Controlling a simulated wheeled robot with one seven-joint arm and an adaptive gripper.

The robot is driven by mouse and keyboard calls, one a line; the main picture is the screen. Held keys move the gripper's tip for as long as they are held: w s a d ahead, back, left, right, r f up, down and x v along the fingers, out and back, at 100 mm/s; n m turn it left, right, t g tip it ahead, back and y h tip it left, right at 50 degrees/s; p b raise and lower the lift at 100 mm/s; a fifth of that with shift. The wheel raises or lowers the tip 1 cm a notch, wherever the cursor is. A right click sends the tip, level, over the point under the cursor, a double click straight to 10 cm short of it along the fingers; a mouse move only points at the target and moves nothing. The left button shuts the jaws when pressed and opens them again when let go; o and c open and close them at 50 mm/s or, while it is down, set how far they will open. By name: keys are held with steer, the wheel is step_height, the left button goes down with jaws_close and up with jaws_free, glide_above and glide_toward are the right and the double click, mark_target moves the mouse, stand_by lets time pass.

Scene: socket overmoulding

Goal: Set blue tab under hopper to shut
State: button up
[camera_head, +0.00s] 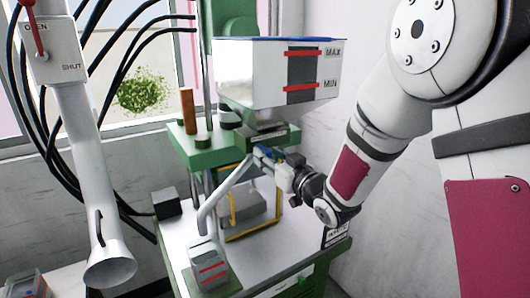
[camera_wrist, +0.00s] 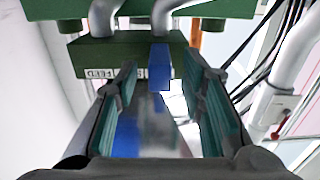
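The hopper (camera_head: 270,75) is a white bin with red MAX and MIN marks, above a green machine. The small blue tab (camera_wrist: 160,67) shows under it in the wrist view, in front of a green block (camera_wrist: 75,58). The block's FEED label (camera_wrist: 99,73) is left of the tab; a second label is mostly hidden behind the tab. My gripper (camera_wrist: 162,95) is open, with a teal-padded finger on each side of the tab's line and clear gaps to both. In the head view my gripper (camera_head: 272,160) is just below the hopper, and the tab is hard to separate from it.
A white pipe (camera_head: 85,150) with a red lever and OPEN and SHUT marks stands at left. A bent pipe (camera_head: 222,190) runs down to a grey box with red marks (camera_head: 208,268). Black cables hang by the window. An orange-brown post (camera_head: 188,110) stands on the green plate.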

steer(key=shift+x, duration=1.2)
jaws_close()
steer(key=shift+w+d+b, duration=0.35)
steer(key=shift+w+d, duration=0.25)
steer(key=shift+d, duration=0.3)
steer(key=shift+w+d+b, duration=0.35)
steer(key=shift+w+d, duration=0.25)
steer(key=shift+d, duration=0.25)
steer(key=shift+a, duration=0.1)
jaws_free()
steer(key=shift+s, duration=0.1)
